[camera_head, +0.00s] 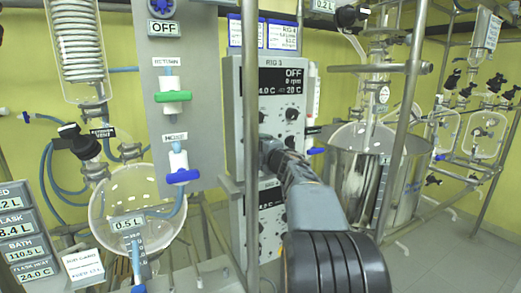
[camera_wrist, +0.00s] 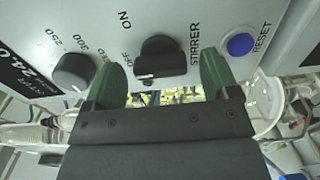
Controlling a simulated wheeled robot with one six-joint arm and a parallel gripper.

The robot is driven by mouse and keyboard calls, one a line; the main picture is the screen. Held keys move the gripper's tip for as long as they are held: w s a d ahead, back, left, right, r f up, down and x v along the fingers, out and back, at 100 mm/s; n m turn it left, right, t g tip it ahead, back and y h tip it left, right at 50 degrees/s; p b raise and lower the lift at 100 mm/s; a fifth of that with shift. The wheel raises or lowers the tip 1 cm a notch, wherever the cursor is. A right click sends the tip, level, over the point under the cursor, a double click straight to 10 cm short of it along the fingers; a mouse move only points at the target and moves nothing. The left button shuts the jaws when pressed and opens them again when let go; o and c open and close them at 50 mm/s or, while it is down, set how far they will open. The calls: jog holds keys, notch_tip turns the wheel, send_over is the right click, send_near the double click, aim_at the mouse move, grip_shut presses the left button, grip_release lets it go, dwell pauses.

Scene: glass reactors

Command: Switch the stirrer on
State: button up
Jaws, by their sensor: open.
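The stirrer switch is a black rotary knob (camera_wrist: 160,58) on a light panel in the wrist view. ON is printed at its upper left, OFF at its left, STIRRER at its right. A small light mark shows at the knob's lower edge, near OFF. My gripper (camera_wrist: 163,65) is open, with one green finger on each side of the knob. I cannot tell whether the fingers touch it. In the head view my gripper is at the RIG 3 control box (camera_head: 237,110), and my arm hides the switch. The box's display (camera_head: 281,80) reads OFF and 0 rpm.
A dial (camera_wrist: 75,72) sits left of the switch and a blue RESET button (camera_wrist: 240,44) right. In the head view, a valve panel (camera_head: 185,50) and round flask (camera_head: 110,205) are left; a metal vessel (camera_head: 345,180) is right. Metal posts (camera_head: 251,130) stand close by.

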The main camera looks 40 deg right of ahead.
jog(key=shift+w, duration=0.45)
jog(key=shift+c, duration=0.4)
